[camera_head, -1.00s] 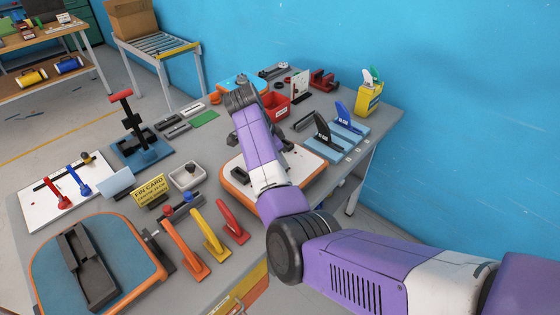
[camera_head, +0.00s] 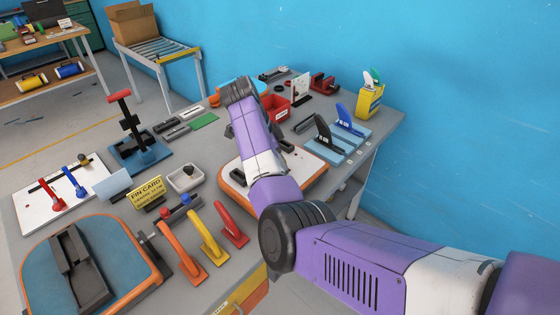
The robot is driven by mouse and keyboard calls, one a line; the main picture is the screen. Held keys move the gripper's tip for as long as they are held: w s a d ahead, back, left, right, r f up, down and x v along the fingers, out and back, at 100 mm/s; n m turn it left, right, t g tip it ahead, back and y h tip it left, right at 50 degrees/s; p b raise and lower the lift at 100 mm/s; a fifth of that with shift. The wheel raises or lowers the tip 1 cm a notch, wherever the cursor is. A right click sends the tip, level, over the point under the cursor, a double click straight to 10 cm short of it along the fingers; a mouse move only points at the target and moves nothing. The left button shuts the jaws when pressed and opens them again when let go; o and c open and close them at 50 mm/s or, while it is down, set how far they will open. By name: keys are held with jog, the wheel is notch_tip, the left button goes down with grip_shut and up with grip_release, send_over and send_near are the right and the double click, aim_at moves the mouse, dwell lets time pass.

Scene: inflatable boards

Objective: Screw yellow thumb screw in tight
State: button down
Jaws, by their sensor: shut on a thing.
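A white board with an orange rim (camera_head: 309,181) lies on the table, partly covered by my purple and white forearm. My dark wrist (camera_head: 239,90) shows above it, at the far end of the forearm. My gripper's jaws are hidden behind my own arm, so what is between them does not show. I cannot make out the yellow thumb screw; the middle of the board is hidden by the arm. A small dark part (camera_head: 286,146) shows just right of the forearm at the board's far side.
Orange, yellow and red handled levers (camera_head: 208,238) stand in front. A yellow fin card sign (camera_head: 147,190) and a blue-topped board (camera_head: 125,244) are at left. A red bin (camera_head: 276,108), black and blue fins on a pale blue base (camera_head: 337,150), and a yellow container (camera_head: 369,100) stand right of my wrist.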

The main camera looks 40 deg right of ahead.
jog(key=shift+s+f+m+g+b, duration=0.3)
jog(key=shift+f+m+b, duration=0.2)
jog(key=shift+m+b, duration=0.15)
jog(key=c, duration=1.3)
grip_release()
jog(key=shift+a+r, duration=0.1)
jog(key=shift+o, duration=0.2)
jog(key=shift+w+r, duration=0.1)
jog(key=shift+w, duration=0.05)
jog(key=shift+w+r, duration=0.1)
jog(key=shift+r, duration=0.2)
jog(key=v, duration=0.7)
jog(key=shift+r, duration=0.35)
